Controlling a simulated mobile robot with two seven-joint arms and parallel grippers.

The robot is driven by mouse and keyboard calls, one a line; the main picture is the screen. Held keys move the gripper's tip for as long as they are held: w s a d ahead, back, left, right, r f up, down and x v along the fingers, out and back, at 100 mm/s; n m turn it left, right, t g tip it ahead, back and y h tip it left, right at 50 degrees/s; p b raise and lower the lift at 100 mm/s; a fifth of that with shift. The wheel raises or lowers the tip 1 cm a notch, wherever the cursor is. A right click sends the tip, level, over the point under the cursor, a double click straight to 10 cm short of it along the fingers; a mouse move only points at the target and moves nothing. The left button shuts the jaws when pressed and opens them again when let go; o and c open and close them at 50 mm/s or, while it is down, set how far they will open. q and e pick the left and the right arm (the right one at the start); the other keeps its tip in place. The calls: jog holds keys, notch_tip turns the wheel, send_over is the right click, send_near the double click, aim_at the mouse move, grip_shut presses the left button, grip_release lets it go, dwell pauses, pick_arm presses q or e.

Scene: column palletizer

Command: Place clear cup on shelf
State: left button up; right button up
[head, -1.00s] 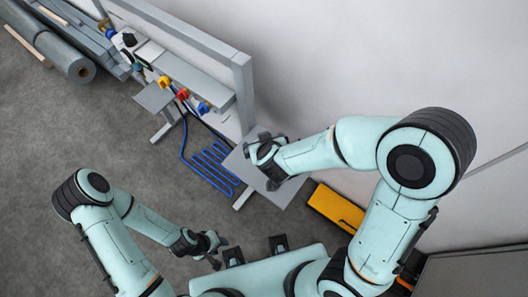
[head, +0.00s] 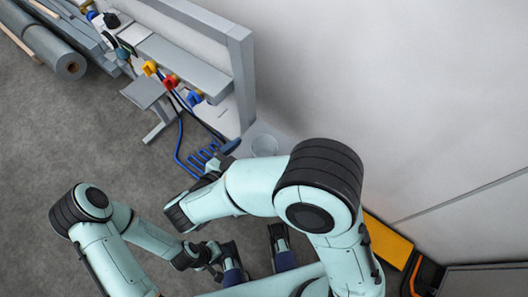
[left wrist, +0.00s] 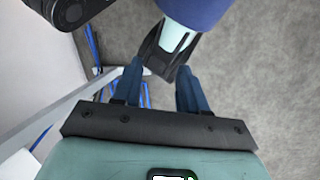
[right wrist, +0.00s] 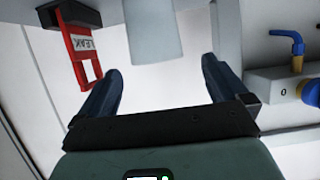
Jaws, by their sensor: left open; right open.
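The clear cup (head: 264,145) shows in the head view as a faint round outline beside the post, at the pale shelf end (head: 257,130). It looks upright; its base contact is hard to see. My right gripper (head: 229,150) is just left of it, partly hidden behind my right forearm, and apart from it. In the right wrist view the right gripper (right wrist: 163,68) is open with nothing between its fingers.
A grey frame post (head: 241,75) stands by the shelf. Yellow, red (head: 170,81) and blue valves and blue hoses (head: 200,158) lie left of it. A red tag (right wrist: 86,55) hangs near the right gripper. A yellow case (head: 388,238) lies right. Grey rolls (head: 50,50) lie far left.

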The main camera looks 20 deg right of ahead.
aim_at(271, 140)
jog(key=x, duration=0.2)
jog(key=shift+w+d+f, duration=0.1)
jog(key=shift+w+d, duration=0.1)
jog(key=shift+w+d+f+b, duration=0.25)
jog(key=shift+d+f+b, duration=0.05)
jog(key=shift+d+b, duration=0.2)
jog(key=b+x, duration=0.1)
jog(key=x, duration=0.3)
jog(key=shift+s+d, duration=0.1)
pick_arm(q)
jog(key=shift+w+a+f+t, duration=0.2)
jog(key=shift+w+a+f, duration=0.05)
jog(key=shift+w+f, duration=0.35)
jog(key=shift+w+a+f+t, duration=0.2)
jog(key=shift+w+f, duration=0.35)
jog(key=shift+f, duration=0.05)
pick_arm(e)
jog(key=c, duration=1.1)
jog(key=shift+r, duration=0.15)
